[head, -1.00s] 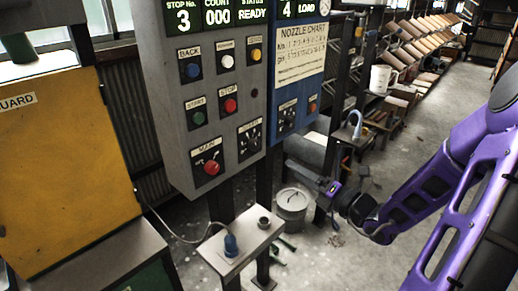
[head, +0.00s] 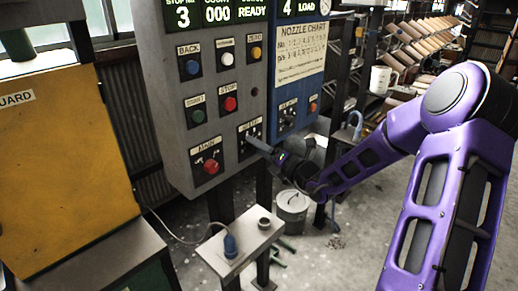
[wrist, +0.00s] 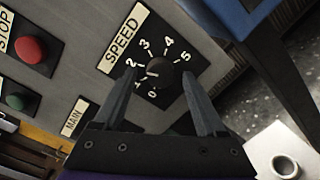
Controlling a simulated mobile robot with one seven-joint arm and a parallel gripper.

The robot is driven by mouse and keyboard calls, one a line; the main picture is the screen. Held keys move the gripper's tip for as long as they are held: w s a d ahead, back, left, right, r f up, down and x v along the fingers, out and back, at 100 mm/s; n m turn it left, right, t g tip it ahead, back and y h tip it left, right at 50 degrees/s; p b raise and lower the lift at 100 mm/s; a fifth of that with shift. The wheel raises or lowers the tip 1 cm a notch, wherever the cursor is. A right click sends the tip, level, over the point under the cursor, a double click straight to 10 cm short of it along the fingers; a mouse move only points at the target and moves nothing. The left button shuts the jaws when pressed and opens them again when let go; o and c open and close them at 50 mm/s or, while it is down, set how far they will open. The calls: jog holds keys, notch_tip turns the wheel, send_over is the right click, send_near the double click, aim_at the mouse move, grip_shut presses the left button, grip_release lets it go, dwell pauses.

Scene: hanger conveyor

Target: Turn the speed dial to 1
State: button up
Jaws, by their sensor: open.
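The speed dial (wrist: 158,69) is a black knob on a black plate numbered 0 to 5, under a SPEED label on the grey panel. A pale mark on the knob seems to lie on the side toward 1 and 2, but is too small to read surely. My gripper (wrist: 159,76) is open, its two fingers appearing on either side of the knob in the wrist view. I cannot tell whether they touch it. In the head view my gripper (head: 262,146) is at the lower right of the grey panel, partly covering the speed dial (head: 249,132).
The red MAIN knob (head: 210,166) and red STOP button (head: 230,104) are left of the dial. A blue panel (head: 297,70) with another dial adjoins on the right. A small stand (head: 225,262) with a blue-handled tool is below.

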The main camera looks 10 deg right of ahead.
grip_shut()
dwell(0.3)
jog(key=shift+d+f+n+t+y+b, duration=0.1)
jog(key=shift+n+t+y+b, duration=0.1)
jog(key=shift+n+b, duration=1.55)
jog(key=shift+f+n+t+y+b, duration=0.15)
jog(key=shift+n+b, duration=0.5)
jog(key=shift+n, duration=2.2)
jog(key=shift+r, duration=0.1)
grip_release()
